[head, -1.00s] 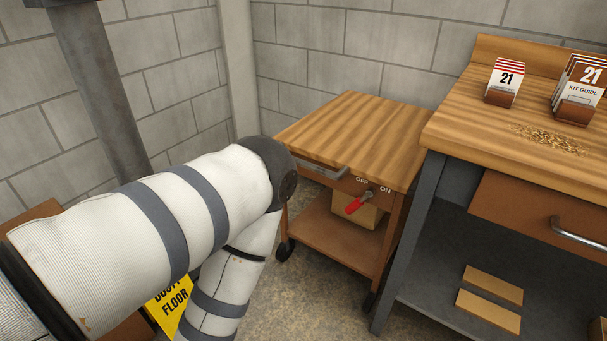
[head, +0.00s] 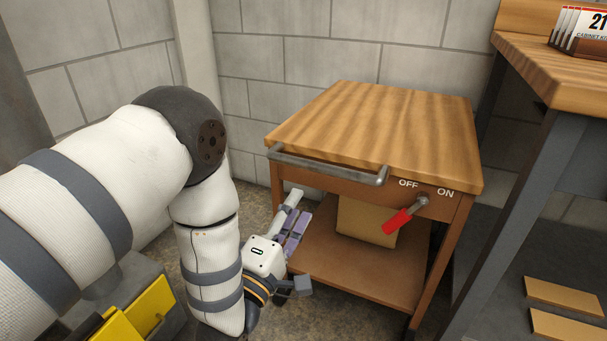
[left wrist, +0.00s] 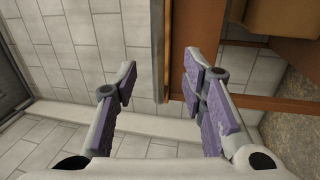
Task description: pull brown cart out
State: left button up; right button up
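The brown cart (head: 385,125) stands against the block wall with a striped wooden top. A grey bar handle (head: 325,164) runs along its near top edge. Below the top are OFF and ON labels and a red-handled lever (head: 398,220) slanting down left. My left gripper (head: 296,212) is low at the cart's left side, below the handle and apart from it. My right gripper is out of view.
A cardboard box (head: 366,222) sits on the cart's lower shelf (head: 355,268). A workbench (head: 560,70) with a grey leg stands close at the cart's right. Yellow objects (head: 140,312) are at the lower left. The wall is close behind the cart.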

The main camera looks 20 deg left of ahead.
aim_at(318, 171)
pick_arm(q)
jog(key=w+b, duration=0.1)
jog(key=w, duration=0.2)
jog(key=w+r, duration=0.1)
jog(key=w, duration=0.3)
jog(key=w+r+b, duration=0.1)
jog(key=w, duration=0.3)
jog(key=shift+d+r+b, duration=0.15)
jog(key=shift+d+b, duration=0.2)
jog(key=shift+w+r, duration=0.15)
jog(key=shift+w, duration=0.2)
jog(key=shift+c, duration=0.3)
grip_shut()
